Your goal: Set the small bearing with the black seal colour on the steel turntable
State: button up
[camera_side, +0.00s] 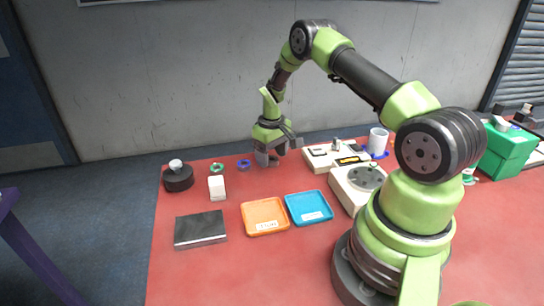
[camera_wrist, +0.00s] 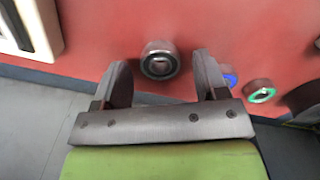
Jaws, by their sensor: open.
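A small bearing (camera_wrist: 160,62) with a dark seal ring lies on the red table in the wrist view, between and slightly beyond my open fingertips. My gripper (camera_wrist: 162,70) is pointed down at it with a finger on each side; I cannot tell whether either finger touches it. In the side view my gripper (camera_side: 277,157) is low over the back of the table and hides that bearing. The turntable, a round grey disc (camera_side: 367,177) on a cream base, stands to the right of my gripper, with nothing visible on it.
A blue-sealed bearing (camera_side: 243,164) and a green-sealed one (camera_side: 217,168) lie left of my gripper. A cream device (camera_side: 325,155) stands at its right. An orange tray (camera_side: 264,232) and a blue tray (camera_side: 328,215) lie in front. A white block (camera_side: 217,188) stands at left.

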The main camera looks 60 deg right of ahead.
jog(key=s+a+r+t, duration=0.15)
jog(key=a+r, duration=0.45)
jog(key=r, duration=0.7)
jog(key=s+a+r+t, duration=0.15)
jog(key=a+r, duration=0.35)
jog(key=r, duration=0.7)
jog(key=s+a+r+t+y, duration=0.1)
jog(key=s+a+r+t, duration=0.1)
jog(key=s+a, duration=0.3)
jog(key=s+a+r+m+t, duration=0.1)
jog(key=s+a+r+t, duration=0.1)
jog(key=s+a, duration=0.4)
jog(key=s+r, duration=0.1)
jog(key=s, duration=0.3)
jog(key=shift+s+a+r+y, duration=0.15)
jog(key=shift+s+r+y, duration=0.15)
jog(key=shift+y, duration=0.1)
jog(key=shift+o, duration=0.6)
jog(key=shift+s+a+f, duration=0.15)
jog(key=shift+s, duration=0.25)
jog(key=shift+w, duration=0.1)
